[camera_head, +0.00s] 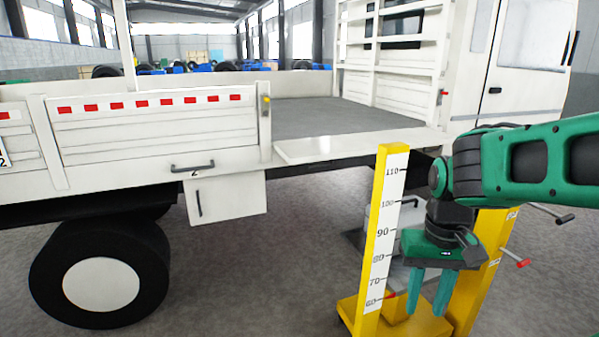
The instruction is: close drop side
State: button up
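A white flatbed truck stands across the view. Its front drop side (350,147) is lowered and lies about level, sticking out from the bed edge near the cab. The rear drop side (150,125), with a red and white strip, stands upright. A post (264,130) with a yellow latch piece (266,100) stands between the two. My gripper (428,298) points down, open and empty, in front of and below the lowered panel, apart from it. My green arm hides part of the cab side and of the area below the panel's right end.
A yellow frame (368,270) with a height scale stands under and before the lowered panel, close around my gripper. Red and black handles (515,257) stick out at its right. A white box (228,195) and a wheel (100,284) are at the left.

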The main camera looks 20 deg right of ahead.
aim_at(303, 151)
jog(key=u, duration=0.05)
jog(key=i, duration=1)
jog(key=z, duration=0.05)
